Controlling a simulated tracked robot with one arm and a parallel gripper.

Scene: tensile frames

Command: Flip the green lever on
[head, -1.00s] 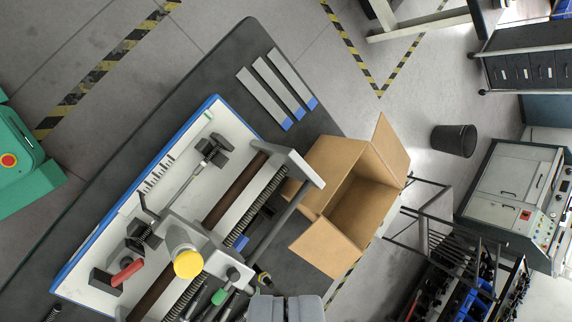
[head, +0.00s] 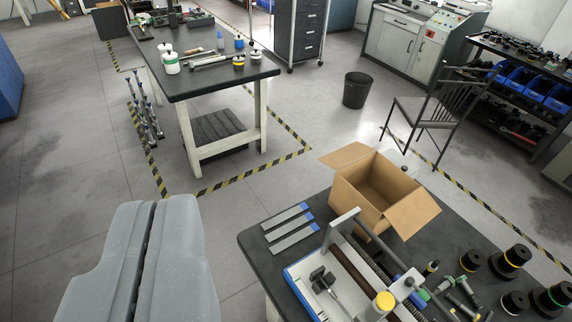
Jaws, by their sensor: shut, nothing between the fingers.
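The tensile frame (head: 345,262), a white and blue bench machine with a yellow cap (head: 385,301), lies on the dark table at the lower right, cut by the bottom edge. A small green part (head: 423,295), likely the green lever's handle, shows just right of the yellow cap; its position is too small to tell. My gripper (head: 148,206) is large and near at the lower left. Its grey fingers are shut together and empty, left of the table and apart from the machine. The red lever is out of view now.
An open cardboard box (head: 385,195) stands behind the machine. Three grey strips with blue ends (head: 290,228) lie left of it. Black spools (head: 510,260) stand at the right. A workbench (head: 205,75), a bin (head: 356,90) and a chair (head: 430,110) stand beyond. Floor left of the table is clear.

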